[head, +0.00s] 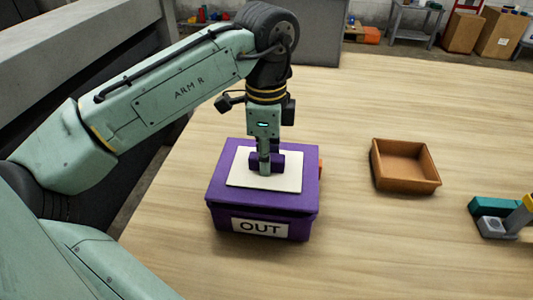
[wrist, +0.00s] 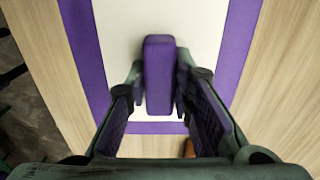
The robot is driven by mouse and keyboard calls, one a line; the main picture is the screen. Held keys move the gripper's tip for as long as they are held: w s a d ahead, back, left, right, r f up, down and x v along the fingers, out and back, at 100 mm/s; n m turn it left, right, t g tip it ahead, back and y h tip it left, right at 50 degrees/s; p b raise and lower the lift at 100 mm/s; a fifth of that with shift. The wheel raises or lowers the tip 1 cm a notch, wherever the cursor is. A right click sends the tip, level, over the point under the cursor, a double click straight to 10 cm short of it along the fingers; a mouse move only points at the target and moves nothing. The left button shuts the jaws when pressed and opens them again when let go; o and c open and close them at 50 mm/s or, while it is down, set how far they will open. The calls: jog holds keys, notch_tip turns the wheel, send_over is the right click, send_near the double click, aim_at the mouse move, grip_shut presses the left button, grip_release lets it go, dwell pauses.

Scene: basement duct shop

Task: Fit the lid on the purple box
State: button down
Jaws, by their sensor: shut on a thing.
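The purple box (head: 221,221) stands upright on the wooden table, with a white label reading OUT on its front. The purple lid (head: 227,159) with a pale panel lies over the box's top; from here I cannot tell whether it is fully seated. My gripper (head: 265,166) points down and is shut on the lid's purple handle. In the wrist view my gripper (wrist: 158,92) has one finger on each side of the handle (wrist: 158,60). The lid (wrist: 237,50) fills the middle of that view and hides the box's inside.
An empty brown tray (head: 405,187) lies to the right of the box. A teal and grey object (head: 494,214) with a yellow part is at the right edge. A small orange thing shows just behind the box's right side. The table between box and tray is clear.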

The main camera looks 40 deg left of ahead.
jog(key=shift+f, duration=0.35)
jog(key=shift+f, duration=0.25)
jog(key=c, duration=1.4)
grip_release()
jog(key=shift+r, duration=0.1)
notch_tip(320, 180, up, 13)
jog(key=shift+r, duration=0.1)
